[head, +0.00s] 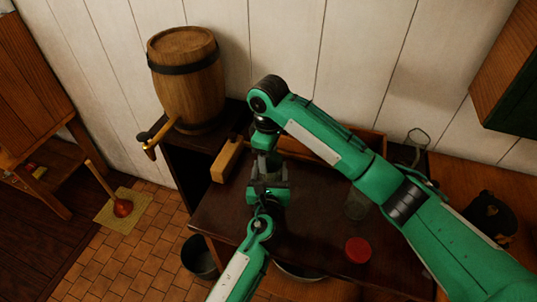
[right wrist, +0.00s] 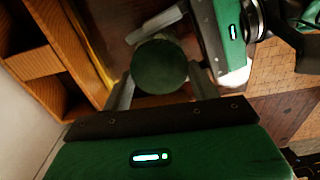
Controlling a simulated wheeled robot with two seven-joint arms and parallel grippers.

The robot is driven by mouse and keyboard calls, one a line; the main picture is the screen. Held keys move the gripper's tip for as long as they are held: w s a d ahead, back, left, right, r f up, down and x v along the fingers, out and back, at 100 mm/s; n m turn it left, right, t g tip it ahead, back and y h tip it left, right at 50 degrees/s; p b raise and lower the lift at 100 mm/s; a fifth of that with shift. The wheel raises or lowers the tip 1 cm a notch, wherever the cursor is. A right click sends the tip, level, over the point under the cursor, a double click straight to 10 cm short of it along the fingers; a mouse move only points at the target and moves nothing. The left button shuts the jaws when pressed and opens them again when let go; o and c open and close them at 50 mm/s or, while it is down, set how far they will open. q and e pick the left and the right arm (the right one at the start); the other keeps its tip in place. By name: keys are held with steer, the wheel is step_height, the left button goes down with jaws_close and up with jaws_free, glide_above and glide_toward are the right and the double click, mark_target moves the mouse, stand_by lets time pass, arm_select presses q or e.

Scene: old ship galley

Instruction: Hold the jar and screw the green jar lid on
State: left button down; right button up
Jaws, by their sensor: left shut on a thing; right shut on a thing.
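The green jar lid (right wrist: 160,64) shows from above as a dark round disc in the right wrist view. My right gripper (right wrist: 160,84) is shut on it, one grey finger on each side. My left gripper (right wrist: 225,38) comes in close beside the lid at the upper right of that view. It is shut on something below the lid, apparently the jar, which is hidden. In the head view the right gripper (head: 265,164) points down over the left gripper (head: 268,191), above the dark table. The lid and jar cannot be made out there. Whether the lid is seated cannot be told.
On the dark table (head: 310,228) are a red lid (head: 358,250), a clear glass jar (head: 356,206) and a wooden block (head: 228,160). Another glass (head: 417,142) stands behind my right arm. A barrel (head: 188,85) with a tap stands at the back left.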

steer(key=m, duration=0.7)
steer(key=shift+w, duration=0.1)
steer(key=m, duration=0.3)
steer(key=shift+d, duration=0.2)
arm_select(q)
steer(key=shift+f, duration=0.1)
arm_select(e)
steer(key=m, duration=0.5)
steer(key=shift+w+d, duration=0.1)
steer(key=m, duration=0.6)
steer(key=shift+d, duration=0.1)
steer(key=m, duration=0.7)
steer(key=shift+s+d, duration=0.1)
steer(key=shift+s, duration=0.1)
steer(key=o, duration=1)
steer(key=shift+o, duration=0.2)
steer(key=shift+r, duration=0.1)
step_height(320, 180, up, 12)
